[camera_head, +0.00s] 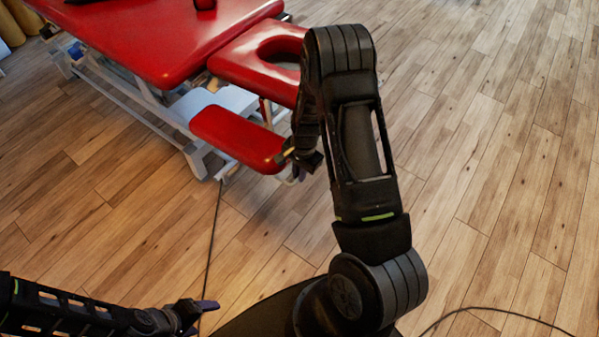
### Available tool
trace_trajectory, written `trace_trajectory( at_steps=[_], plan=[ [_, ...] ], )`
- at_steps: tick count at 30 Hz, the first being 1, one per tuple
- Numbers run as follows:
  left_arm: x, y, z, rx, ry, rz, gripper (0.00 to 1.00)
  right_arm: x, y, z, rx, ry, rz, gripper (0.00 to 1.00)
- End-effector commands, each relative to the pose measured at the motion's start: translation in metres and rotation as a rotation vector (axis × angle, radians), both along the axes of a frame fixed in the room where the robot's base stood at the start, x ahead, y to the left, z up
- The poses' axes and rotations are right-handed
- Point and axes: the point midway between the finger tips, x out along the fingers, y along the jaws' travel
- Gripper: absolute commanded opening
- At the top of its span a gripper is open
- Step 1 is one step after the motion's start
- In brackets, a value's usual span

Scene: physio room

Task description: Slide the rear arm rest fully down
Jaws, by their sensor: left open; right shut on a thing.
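A red padded arm rest (236,138) sits below the head end of the red treatment table (165,35), at its near side. My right gripper (291,163) is at the right end of this arm rest and is shut on it; my own wrist hides part of the grip. My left gripper (205,311) is open and empty, low at the bottom left, well away from the table.
The red face-hole head section (262,65) is just above the arm rest, partly behind my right arm. The white table frame (150,97) stands on the wooden floor. Dark cables (213,235) lie on the floor.

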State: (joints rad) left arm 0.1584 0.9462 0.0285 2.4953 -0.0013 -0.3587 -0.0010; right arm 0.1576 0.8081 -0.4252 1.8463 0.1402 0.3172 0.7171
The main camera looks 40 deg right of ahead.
Motion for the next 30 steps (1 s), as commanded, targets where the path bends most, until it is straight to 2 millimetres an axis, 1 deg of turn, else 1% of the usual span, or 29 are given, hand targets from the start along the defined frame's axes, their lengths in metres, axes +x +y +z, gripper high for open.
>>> trace_trajectory(
  at_steps=[1,8,17,20,23,30],
  plan=[
    [0.0,0.0,-0.001,0.0,0.0,0.0,0.71,-0.004,0.001,-0.004,0.003,0.009,0.0,0.12],
    [0.0,0.0,-0.001,0.0,0.0,0.0,0.71,-0.002,0.001,-0.003,0.001,0.006,0.0,0.31],
    [0.0,0.0,0.0,0.0,0.0,0.0,0.71,-0.001,0.0,0.0,0.0,0.003,0.0,0.31],
    [0.0,0.0,0.001,0.0,0.0,0.0,0.71,-0.001,0.0,0.008,-0.001,0.002,0.001,0.31],
    [0.0,0.0,0.002,0.0,0.0,0.0,0.71,-0.002,0.0,0.02,0.0,0.0,0.001,0.31],
    [0.0,0.0,0.006,0.0,0.0,0.001,0.71,-0.005,-0.001,0.06,0.0,0.001,0.001,0.31]
  ],
)
